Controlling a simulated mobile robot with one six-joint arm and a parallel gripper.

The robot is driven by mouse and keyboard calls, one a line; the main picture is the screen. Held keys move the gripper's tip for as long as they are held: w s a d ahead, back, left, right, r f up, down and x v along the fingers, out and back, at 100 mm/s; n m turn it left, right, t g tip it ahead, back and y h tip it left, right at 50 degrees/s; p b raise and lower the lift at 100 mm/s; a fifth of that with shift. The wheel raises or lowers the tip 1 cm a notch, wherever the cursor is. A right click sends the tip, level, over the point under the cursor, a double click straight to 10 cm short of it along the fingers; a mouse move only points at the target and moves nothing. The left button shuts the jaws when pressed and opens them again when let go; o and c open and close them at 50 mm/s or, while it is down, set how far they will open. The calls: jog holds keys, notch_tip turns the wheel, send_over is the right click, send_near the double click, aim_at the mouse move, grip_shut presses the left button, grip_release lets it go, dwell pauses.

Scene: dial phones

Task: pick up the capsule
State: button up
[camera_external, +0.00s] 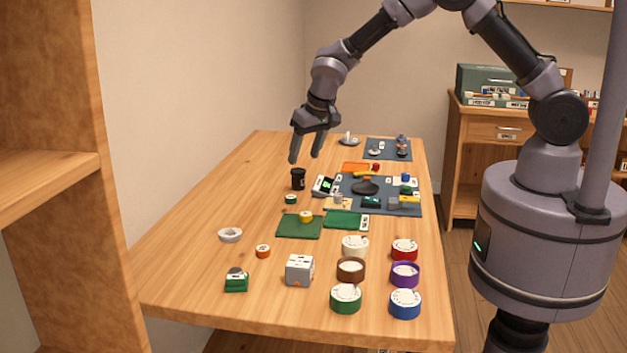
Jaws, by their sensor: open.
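My gripper (305,157) is open and empty, pointing down above the left part of the wooden table (190,240). A small black cylinder (298,179) with a wider lid stands upright just below the fingertips in the picture, apart from them. No thing here is clearly a capsule at this size. A small pale upright thing (347,135) sits on a grey saucer (350,142) at the far end. A small green round piece (291,199) lies in front of the black cylinder.
A phone-like device (325,186) stands right of the black cylinder. A dark mat (412,211) holds several small items. Green mats (298,227) lie mid-table. Several colored round tins, including a blue one (405,304), and a white cube (300,270) stand in front.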

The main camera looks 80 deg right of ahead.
jog(key=b, duration=0.2)
send_over(291, 197)
jog(key=s, duration=0.2)
jog(key=f, duration=0.5)
jog(key=a+f, duration=0.1)
jog(key=f, duration=0.2)
jog(key=shift+s, duration=0.1)
jog(key=x, duration=0.1)
jog(key=b+x, duration=0.1)
jog(key=x, duration=0.1)
jog(key=b+x, duration=0.1)
jog(key=x, duration=0.1)
jog(key=shift+a+f, duration=0.15)
jog(key=shift+a, duration=0.25)
jog(key=shift+d+f, duration=0.15)
jog(key=shift+f, duration=0.05)
jog(key=shift+r, duration=0.15)
grip_shut()
jog(key=shift+r, duration=0.15)
